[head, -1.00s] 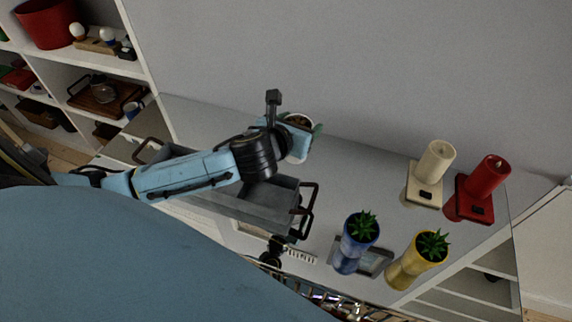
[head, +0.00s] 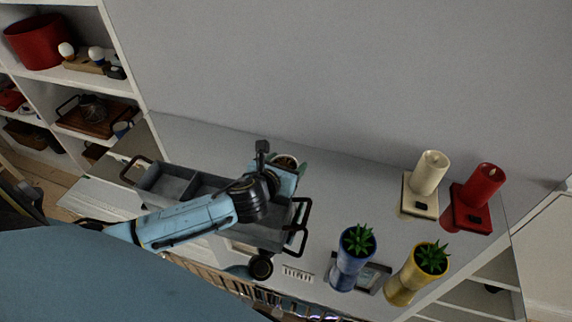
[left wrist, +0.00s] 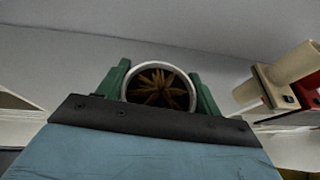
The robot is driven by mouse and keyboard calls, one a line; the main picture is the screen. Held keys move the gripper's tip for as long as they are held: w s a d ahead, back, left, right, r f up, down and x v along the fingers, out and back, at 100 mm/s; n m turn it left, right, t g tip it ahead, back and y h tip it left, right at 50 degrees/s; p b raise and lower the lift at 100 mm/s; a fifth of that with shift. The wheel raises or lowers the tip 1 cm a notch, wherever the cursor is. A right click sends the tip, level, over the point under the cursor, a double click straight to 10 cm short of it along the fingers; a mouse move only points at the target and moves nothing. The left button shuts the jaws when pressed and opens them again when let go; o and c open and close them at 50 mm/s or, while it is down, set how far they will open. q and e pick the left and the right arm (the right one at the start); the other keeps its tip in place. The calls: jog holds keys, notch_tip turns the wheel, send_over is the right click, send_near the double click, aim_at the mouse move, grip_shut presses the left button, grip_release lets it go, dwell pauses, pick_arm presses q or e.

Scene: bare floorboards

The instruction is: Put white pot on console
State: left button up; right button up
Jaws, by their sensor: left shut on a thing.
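The white pot with a brownish plant (left wrist: 160,88) sits between the two green fingers of my left gripper (left wrist: 160,95) in the left wrist view. The gripper is shut on it. In the head view the pot (head: 285,161) shows only in part behind my left gripper (head: 288,172). The console (head: 335,190) is a long grey-topped unit against the wall. The pot is over the console's top, behind the grey tray; I cannot tell whether it touches the surface. My right gripper is not in view.
A grey divided tray with dark handles (head: 170,186) lies under my left arm. Blue (head: 352,262) and yellow (head: 405,280) vases with plants stand at the front right. Shelves (head: 85,80) rise at the left.

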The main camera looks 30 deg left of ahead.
pick_arm(q)
jog(key=o, duration=1.2)
jog(key=shift+f, duration=0.1)
jog(key=shift+s+r, duration=0.25)
jog(key=p+v, duration=0.1)
jog(key=v, duration=1)
jog(key=shift+s+r+p, duration=0.1)
jog(key=shift+s+p, duration=0.1)
jog(key=shift+p, duration=0.2)
